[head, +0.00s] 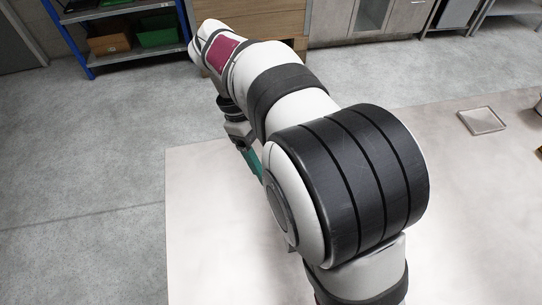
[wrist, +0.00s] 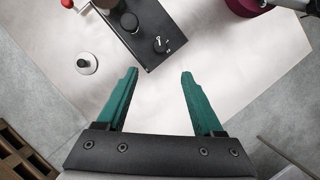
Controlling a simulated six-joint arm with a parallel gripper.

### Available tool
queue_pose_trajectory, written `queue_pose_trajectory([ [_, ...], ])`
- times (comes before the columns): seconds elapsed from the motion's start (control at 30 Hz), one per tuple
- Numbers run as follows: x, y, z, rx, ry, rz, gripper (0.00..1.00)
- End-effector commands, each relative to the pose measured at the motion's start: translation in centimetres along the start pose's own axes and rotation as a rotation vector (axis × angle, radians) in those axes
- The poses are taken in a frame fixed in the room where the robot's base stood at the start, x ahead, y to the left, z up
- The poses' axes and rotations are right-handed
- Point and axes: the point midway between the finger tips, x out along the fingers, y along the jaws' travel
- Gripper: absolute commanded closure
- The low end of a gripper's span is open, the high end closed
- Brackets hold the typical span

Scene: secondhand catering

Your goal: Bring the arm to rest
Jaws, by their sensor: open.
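My gripper (wrist: 160,74) shows in the wrist view with its two green fingers wide apart and nothing between them. The fingertips point toward the pale table top (wrist: 235,75), just short of a black box with dark knobs (wrist: 148,50). In the head view my arm crosses the middle of the picture. It hides most of my gripper, and only a green finger (head: 252,160) shows beside the arm, near the table's far left edge.
A white disc with a dark knob (wrist: 86,64) lies left of the black box. A red-tipped part (wrist: 67,4) is cut off at the top. A shallow square tray (head: 484,120) lies at the table's right. A blue shelf rack (head: 120,15) stands beyond the floor.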

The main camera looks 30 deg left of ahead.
Motion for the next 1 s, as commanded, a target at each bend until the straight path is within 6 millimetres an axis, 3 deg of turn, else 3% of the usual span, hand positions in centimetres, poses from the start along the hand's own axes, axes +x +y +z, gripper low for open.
queue_pose_trajectory([
  [0.47, -0.4, 0.0, 0.1, 0.005, 0.001, -0.002, 0.31],
  [0.53, -0.4, 0.4, 1.8, 0.075, 0.018, -0.021, 0.31],
  [0.57, -0.3, 0.6, 3.4, 0.145, 0.034, -0.042, 0.31],
  [0.67, 1.0, 0.1, 11.7, 0.563, 0.119, -0.159, 0.31],
  [0.7, 2.0, -1.1, 15.2, 0.779, 0.157, -0.22, 0.31],
  [0.8, 4.7, -5.5, 20.7, 1.291, 0.236, -0.365, 0.31],
  [0.9, 7.2, -9.5, 22.6, 1.693, 0.289, -0.482, 0.31],
  [1.0, 8.8, -11.7, 22.8, 1.929, 0.315, -0.555, 0.31],
])
